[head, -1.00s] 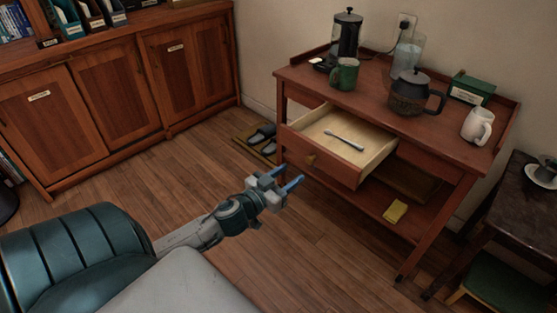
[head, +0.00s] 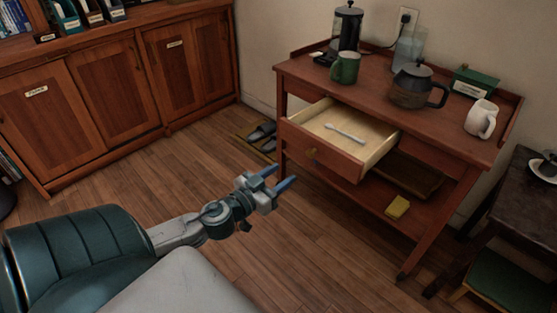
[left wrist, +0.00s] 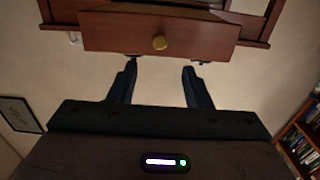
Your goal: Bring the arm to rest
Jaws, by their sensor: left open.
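My left gripper (head: 277,180) is open and empty in the head view. It hangs over the wooden floor, in front of and to the left of the open drawer (head: 312,152), apart from it. In the left wrist view the two dark fingers (left wrist: 157,82) stand wide apart with nothing between them. My right gripper is not in any view.
The drawer juts from a red-brown cart (head: 438,146) and holds a spoon-like utensil (head: 345,133). A green mug (head: 346,67), a dark teapot (head: 410,88) and a white mug (head: 480,119) stand on top. Slippers (head: 262,133) lie left of the cart. The floor in front is clear.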

